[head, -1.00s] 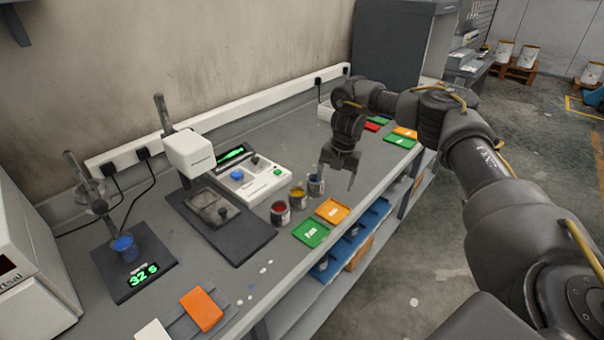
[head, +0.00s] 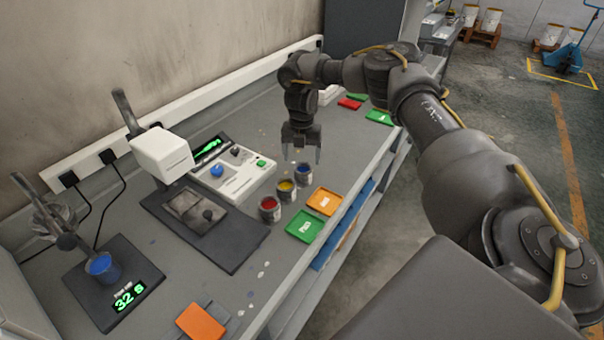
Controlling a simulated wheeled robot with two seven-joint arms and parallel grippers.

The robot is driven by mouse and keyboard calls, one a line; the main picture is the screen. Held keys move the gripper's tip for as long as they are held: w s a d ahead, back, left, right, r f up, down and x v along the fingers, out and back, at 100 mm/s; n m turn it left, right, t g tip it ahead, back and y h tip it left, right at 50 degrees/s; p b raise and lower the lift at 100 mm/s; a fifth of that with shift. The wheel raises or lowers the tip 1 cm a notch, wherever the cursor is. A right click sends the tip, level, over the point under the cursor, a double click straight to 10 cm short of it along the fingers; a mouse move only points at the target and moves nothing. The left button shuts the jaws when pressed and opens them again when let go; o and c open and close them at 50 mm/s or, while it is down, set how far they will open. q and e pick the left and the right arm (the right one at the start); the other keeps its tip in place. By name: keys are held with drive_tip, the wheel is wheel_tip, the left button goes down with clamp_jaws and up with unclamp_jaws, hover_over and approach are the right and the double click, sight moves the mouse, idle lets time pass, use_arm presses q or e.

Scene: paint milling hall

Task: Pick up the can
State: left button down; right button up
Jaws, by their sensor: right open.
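Three small open cans stand upright in a row on the grey bench: a red-paint can (head: 269,209), a yellow-paint can (head: 286,190) and a blue-paint can (head: 303,175). My right gripper (head: 302,157) points down with its fingers apart and empty. Its fingertips appear just above and behind the blue-paint can, and I see no contact. Which can the task means cannot be told from the picture. My left gripper is not in view.
Green (head: 305,226) and orange (head: 324,201) trays lie beside the cans near the bench's front edge. A white-headed device (head: 163,154) on a dark base stands left. More coloured trays lie farther back.

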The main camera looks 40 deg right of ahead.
sight(303, 167)
drive_tip(key=f, duration=0.1)
drive_tip(key=f+p, duration=0.1)
drive_tip(key=f, duration=0.1)
drive_tip(key=f+p, duration=0.1)
drive_tip(key=shift+s+f, duration=0.3)
drive_tip(key=shift+f, duration=0.05)
drive_tip(key=shift+d+f, duration=0.1)
drive_tip(key=shift+f, duration=0.1)
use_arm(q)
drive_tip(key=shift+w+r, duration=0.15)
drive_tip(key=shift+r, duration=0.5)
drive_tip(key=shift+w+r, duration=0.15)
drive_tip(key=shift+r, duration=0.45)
use_arm(e)
drive_tip(key=shift+c, duration=0.5)
drive_tip(key=c, duration=1)
drive_tip(key=shift+c, duration=0.3)
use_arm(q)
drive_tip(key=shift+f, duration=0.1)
use_arm(e)
drive_tip(key=shift+r, duration=0.1)
